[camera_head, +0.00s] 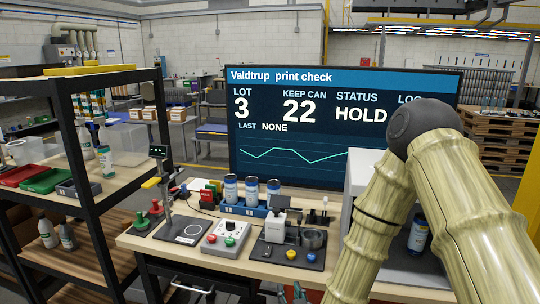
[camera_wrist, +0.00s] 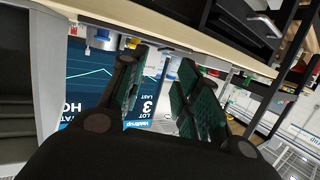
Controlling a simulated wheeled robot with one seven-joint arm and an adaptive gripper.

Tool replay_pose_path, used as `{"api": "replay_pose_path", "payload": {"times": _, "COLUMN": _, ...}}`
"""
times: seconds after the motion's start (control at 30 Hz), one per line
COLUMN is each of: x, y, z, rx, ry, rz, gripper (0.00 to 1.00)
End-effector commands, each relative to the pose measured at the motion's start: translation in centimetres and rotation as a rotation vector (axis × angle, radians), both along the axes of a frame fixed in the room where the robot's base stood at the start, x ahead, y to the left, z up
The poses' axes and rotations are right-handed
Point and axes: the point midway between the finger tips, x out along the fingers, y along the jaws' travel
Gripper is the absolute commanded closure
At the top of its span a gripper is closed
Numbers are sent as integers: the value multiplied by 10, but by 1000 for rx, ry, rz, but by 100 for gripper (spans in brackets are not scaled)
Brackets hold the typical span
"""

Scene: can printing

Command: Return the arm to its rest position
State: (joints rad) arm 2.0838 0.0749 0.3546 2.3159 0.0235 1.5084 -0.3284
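My arm (camera_head: 465,200) fills the right side of the head view, bent at a dark elbow joint, with its forearm running down past the bottom edge. My gripper (camera_wrist: 160,78) shows in the wrist view with its two green-padded fingers apart. No object shows between them. The wrist view is upside down, with the workbench edge across its top, so the gripper appears to be low in front of the bench. In the head view only small greenish tips at the bottom edge may belong to it.
The workbench (camera_head: 150,245) holds three cans in a blue rack (camera_head: 243,210), a button box (camera_head: 226,238) and a dark fixture (camera_head: 290,255). Another can (camera_head: 418,235) stands behind my arm. A screen (camera_head: 300,150) reads HOLD. A black shelf (camera_head: 85,190) stands at left.

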Motion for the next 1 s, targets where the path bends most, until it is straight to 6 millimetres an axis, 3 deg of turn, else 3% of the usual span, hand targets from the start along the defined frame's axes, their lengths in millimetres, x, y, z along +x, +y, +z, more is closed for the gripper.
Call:
{"api": "replay_pose_path", "payload": {"times": 0.17, "x": -29, "y": -17, "z": -57, "rx": -14, "ry": 164, "rz": 8, "gripper": 68}}
{"api": "replay_pose_path", "payload": {"times": 0.27, "x": -58, "y": -33, "z": -99, "rx": -22, "ry": 300, "rz": 8, "gripper": 68}}
{"api": "replay_pose_path", "payload": {"times": 0.4, "x": -110, "y": -58, "z": -157, "rx": -35, "ry": 510, "rz": -2, "gripper": 68}}
{"api": "replay_pose_path", "payload": {"times": 0.6, "x": -197, "y": -98, "z": -222, "rx": -57, "ry": 810, "rz": -38, "gripper": 68}}
{"api": "replay_pose_path", "payload": {"times": 0.8, "x": -290, "y": -138, "z": -262, "rx": -80, "ry": 1093, "rz": -99, "gripper": 68}}
{"api": "replay_pose_path", "payload": {"times": 0.9, "x": -327, "y": -154, "z": -270, "rx": -92, "ry": 1202, "rz": -129, "gripper": 68}}
{"api": "replay_pose_path", "payload": {"times": 1.0, "x": -351, "y": -165, "z": -274, "rx": -98, "ry": 1271, "rz": -151, "gripper": 68}}
